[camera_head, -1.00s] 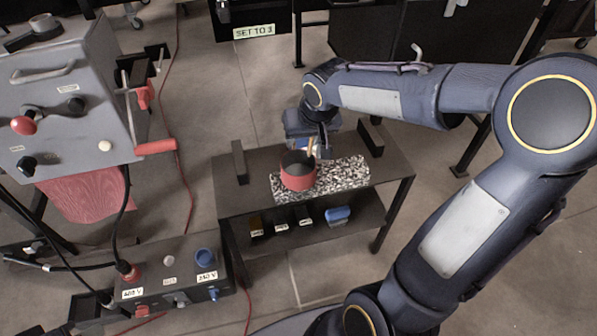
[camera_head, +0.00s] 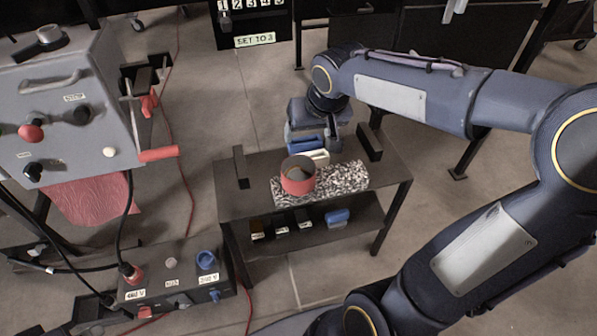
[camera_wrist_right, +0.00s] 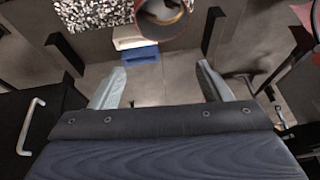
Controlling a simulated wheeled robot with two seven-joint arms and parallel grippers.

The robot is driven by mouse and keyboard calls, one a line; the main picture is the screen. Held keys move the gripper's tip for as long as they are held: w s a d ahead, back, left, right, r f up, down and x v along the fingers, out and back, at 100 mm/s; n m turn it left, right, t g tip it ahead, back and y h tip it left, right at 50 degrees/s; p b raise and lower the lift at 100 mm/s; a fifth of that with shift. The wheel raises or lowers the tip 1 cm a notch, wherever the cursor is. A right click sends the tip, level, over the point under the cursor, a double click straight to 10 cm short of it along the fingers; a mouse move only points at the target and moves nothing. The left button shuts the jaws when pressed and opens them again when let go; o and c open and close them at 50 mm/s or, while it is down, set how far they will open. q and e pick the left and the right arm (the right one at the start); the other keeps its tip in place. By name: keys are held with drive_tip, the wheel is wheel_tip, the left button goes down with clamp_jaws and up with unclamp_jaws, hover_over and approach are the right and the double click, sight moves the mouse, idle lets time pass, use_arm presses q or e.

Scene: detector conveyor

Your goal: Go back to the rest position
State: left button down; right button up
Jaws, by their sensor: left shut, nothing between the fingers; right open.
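My right gripper (camera_wrist_right: 160,82) is open, with empty space between its two pale fingers. In the head view its arm comes in from the right, and the right gripper (camera_head: 318,128) is above the back of the small dark table (camera_head: 240,205). The fingers are hard to make out there. A red round pot (camera_head: 298,182) stands upright on the speckled mat (camera_head: 348,178), in front of the gripper and apart from it. In the wrist view the red pot (camera_wrist_right: 165,14) is beyond the fingertips. My left gripper is not in view.
A white block (camera_wrist_right: 128,38) and a blue block (camera_wrist_right: 138,56) lie behind the pot. Dark upright posts (camera_head: 240,166) (camera_head: 369,142) stand on the table. A grey machine (camera_head: 75,110) and a cabled box (camera_head: 175,285) are at the left. Open floor lies between.

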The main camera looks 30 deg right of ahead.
drive_tip(key=shift+s+r, duration=0.2)
drive_tip(key=shift+r, duration=0.35)
drive_tip(key=shift+s, duration=0.1)
drive_tip(key=s+a+f+n+t+y, duration=0.1)
drive_tip(key=s+a+f+y, duration=0.15)
drive_tip(key=s, duration=0.65)
drive_tip(key=s+a+f+y, duration=0.1)
drive_tip(key=s+a, duration=0.3)
drive_tip(key=s, duration=0.5)
wheel_tip(320, 180, up, 22)
drive_tip(key=p, duration=2.2)
drive_tip(key=shift+s+a, duration=0.2)
drive_tip(key=shift+f, duration=0.15)
